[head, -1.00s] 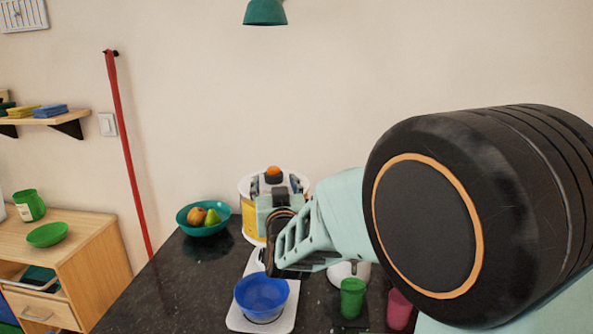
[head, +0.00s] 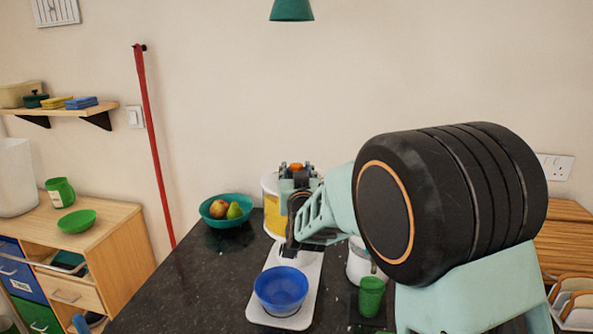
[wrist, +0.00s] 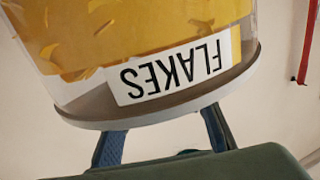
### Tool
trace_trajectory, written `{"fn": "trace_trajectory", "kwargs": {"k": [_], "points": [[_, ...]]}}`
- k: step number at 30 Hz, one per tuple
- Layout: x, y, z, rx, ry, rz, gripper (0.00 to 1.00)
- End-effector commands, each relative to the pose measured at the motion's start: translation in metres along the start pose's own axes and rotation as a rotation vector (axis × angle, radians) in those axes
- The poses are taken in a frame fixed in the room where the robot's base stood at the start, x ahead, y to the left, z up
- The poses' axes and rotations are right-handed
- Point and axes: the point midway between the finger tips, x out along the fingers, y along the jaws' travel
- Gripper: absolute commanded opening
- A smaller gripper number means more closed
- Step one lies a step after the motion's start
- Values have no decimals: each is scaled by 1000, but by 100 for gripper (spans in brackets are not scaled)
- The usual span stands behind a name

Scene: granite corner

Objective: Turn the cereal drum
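The cereal drum (head: 271,210) is a clear round tub of yellow flakes on the counter, partly hidden behind my gripper. An orange piece (head: 296,165) shows at its top. In the wrist view the drum (wrist: 140,30) is close and upside down, with a white "FLAKES" label (wrist: 175,70) near its grey rim (wrist: 160,108). My gripper (head: 298,177) is at the drum's top, its fingers spread on either side of the orange piece. In the wrist view both blue-grey fingers stand apart and pass behind the rim, so their tips and any contact are hidden.
A blue bowl (head: 281,287) on a white scale-like base (head: 312,272) stands in front of the drum. A teal fruit bowl (head: 226,221) is to its left. A green cup (head: 371,296) and a white container (head: 358,262) stand at right. Dark counter (head: 185,290) is clear at left.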

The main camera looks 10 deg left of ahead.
Motion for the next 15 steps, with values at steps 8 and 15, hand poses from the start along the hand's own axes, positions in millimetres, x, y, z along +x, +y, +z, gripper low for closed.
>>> {"fn": "trace_trajectory", "kwargs": {"k": [8, 15], "points": [[0, 0, 0, 0, 0, 0, 2], [0, 0, 0, 0, 0, -2, 0]]}}
